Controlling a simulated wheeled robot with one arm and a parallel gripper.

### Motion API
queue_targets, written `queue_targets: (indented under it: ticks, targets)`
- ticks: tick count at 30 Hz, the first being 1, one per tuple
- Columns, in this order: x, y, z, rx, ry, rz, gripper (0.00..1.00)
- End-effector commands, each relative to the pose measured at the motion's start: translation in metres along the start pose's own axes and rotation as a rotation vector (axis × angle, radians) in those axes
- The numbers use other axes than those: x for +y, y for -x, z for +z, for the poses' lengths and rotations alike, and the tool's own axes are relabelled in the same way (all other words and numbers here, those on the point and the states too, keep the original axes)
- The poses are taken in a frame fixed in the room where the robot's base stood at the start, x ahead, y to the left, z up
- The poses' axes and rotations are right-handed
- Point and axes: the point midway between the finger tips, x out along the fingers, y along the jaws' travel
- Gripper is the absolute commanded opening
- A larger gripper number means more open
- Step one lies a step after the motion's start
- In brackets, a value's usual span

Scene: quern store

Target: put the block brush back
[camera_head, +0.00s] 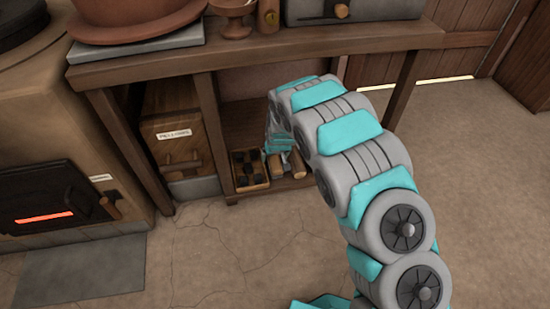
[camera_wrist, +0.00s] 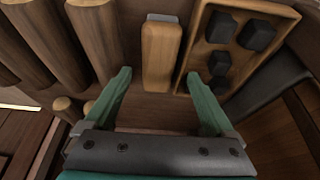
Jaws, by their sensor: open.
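A pale wooden block with a light grey strip at its far end, which looks like the block brush (camera_wrist: 161,58), lies on the lower shelf. It also shows in the head view as a small wooden piece (camera_head: 275,166), partly hidden by my gripper. My gripper (camera_wrist: 159,76) is open, with one green finger to each side of the near end of the block and gaps on both sides. In the head view my gripper (camera_head: 278,147) is low under the bench, reaching in over the shelf.
A wooden tray (camera_head: 238,171) with several dark cubes is right beside the brush in the wrist view (camera_wrist: 187,62). Several wooden cylinders (camera_wrist: 95,35) are to its left. The floor in front is clear.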

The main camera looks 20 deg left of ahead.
Motion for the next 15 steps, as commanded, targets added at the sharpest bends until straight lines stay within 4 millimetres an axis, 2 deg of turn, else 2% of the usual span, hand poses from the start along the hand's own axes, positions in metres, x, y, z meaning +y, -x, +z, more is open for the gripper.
queue_targets:
  ticks: [1, 9, 15]
  targets:
    - [0.001, 0.011, -0.002, 0.003, -0.001, 0.001, 0.89]
    - [0.001, 0.059, -0.002, 0.003, 0.001, 0.001, 0.89]
    - [0.001, 0.083, -0.001, 0.003, -0.001, 0.000, 0.89]
